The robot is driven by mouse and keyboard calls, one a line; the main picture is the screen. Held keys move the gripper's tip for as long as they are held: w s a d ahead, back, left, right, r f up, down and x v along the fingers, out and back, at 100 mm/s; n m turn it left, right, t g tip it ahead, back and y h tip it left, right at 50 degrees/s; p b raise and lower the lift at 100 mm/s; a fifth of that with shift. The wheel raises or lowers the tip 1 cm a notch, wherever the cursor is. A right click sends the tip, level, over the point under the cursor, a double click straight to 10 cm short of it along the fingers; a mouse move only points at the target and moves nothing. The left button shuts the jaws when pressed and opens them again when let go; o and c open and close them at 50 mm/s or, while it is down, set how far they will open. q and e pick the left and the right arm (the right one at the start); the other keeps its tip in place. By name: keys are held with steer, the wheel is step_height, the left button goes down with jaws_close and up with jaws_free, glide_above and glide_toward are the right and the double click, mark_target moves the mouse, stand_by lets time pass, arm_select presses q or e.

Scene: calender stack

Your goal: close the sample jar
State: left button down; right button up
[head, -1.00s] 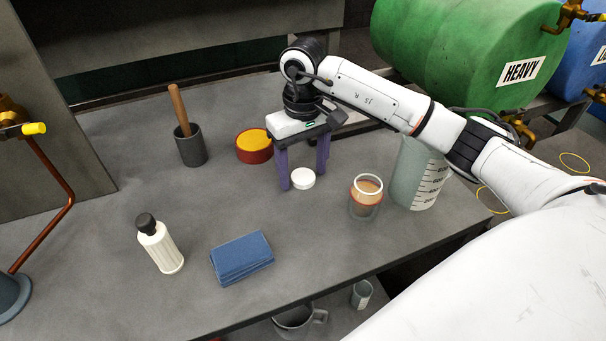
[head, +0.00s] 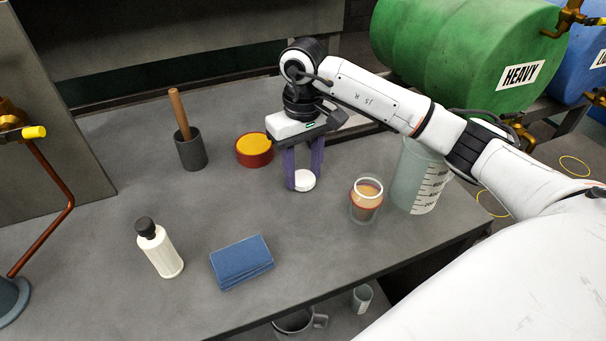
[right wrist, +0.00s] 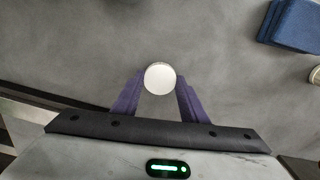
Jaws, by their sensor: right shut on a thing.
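The sample jar (head: 365,207) is a clear jar with tan-brown contents and an open round rim, standing upright on the bench right of my right gripper. A white round lid (head: 305,181) is at bench level between the purple fingers of my right gripper (head: 304,178). In the right wrist view the lid (right wrist: 160,78) sits between the two fingertips (right wrist: 160,84), with a finger against each side. My right gripper is shut on it, pointing down. My left gripper is not in view.
A graduated beaker (head: 418,178) stands close right of the jar. A red tub with yellow contents (head: 254,150) and a mortar with pestle (head: 190,150) are to the left. A blue cloth stack (head: 242,262) and a white bottle (head: 160,248) are nearer the front. Bench between lid and jar is clear.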

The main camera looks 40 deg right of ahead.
mark_target(302, 178)
step_height(302, 178, up, 9)
steer(key=shift+r, duration=0.2)
steer(key=shift+a, duration=0.1)
steer(key=shift+n, duration=0.5)
steer(key=s+a+f, duration=0.1)
steer(key=s+a, duration=0.2)
steer(key=s, duration=0.1)
steer(key=s+a+f, duration=0.2)
steer(key=s+a, duration=0.1)
steer(key=s, duration=0.1)
steer(key=s+a+f, duration=0.2)
steer(key=s+a, duration=0.2)
steer(key=shift+f, duration=0.15)
